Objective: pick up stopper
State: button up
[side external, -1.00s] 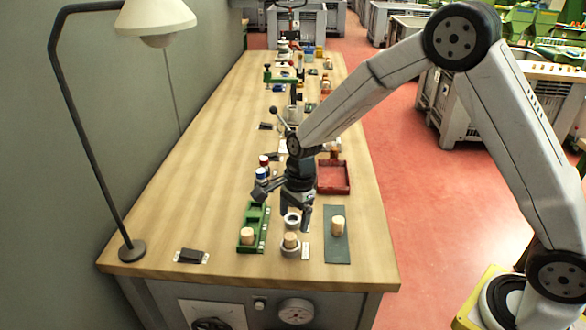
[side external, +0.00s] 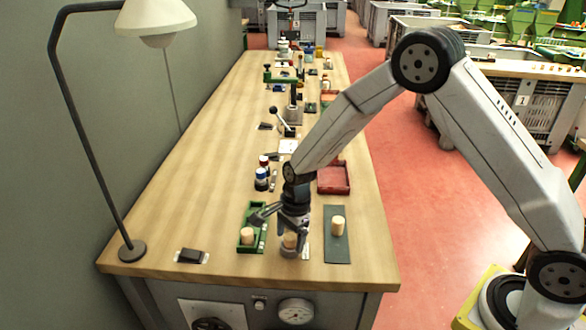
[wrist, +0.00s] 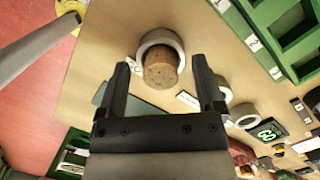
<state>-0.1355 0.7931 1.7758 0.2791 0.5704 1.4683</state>
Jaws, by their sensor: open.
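A tan cork stopper (side external: 290,240) sits upright in a grey ring holder (side external: 289,253) near the front of the bench. In the wrist view the same stopper (wrist: 160,74) stands out of its pale ring (wrist: 150,37). My gripper (side external: 292,228) is low over this stopper. In the wrist view my gripper (wrist: 162,66) is open, with one finger on each side of the cork and a gap on both sides. A second stopper (side external: 247,236) stands in a green tray (side external: 253,220). A third stopper (side external: 338,227) stands on a dark green mat (side external: 338,252).
A red tray (side external: 334,180) lies behind the mat. Small bottles (side external: 262,179) stand behind the green tray. A dark block (side external: 191,256) lies at the front left by the lamp base (side external: 132,251). The bench's left side is largely clear.

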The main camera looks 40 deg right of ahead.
aim_at(289, 237)
jog(key=shift+f, duration=0.15)
jog(key=shift+c, duration=0.2)
grip_shut()
dwell(0.5)
jog(key=shift+r, duration=0.55)
notch_tip(289, 237, up, 2)
jog(key=shift+s+r, duration=0.15)
jog(key=shift+r, duration=0.1)
jog(key=s+d+r, duration=0.2)
jog(key=s+r, duration=0.7)
jog(key=s, duration=0.4)
jog(key=shift+s+r, duration=0.2)
jog(key=shift+s, duration=0.05)
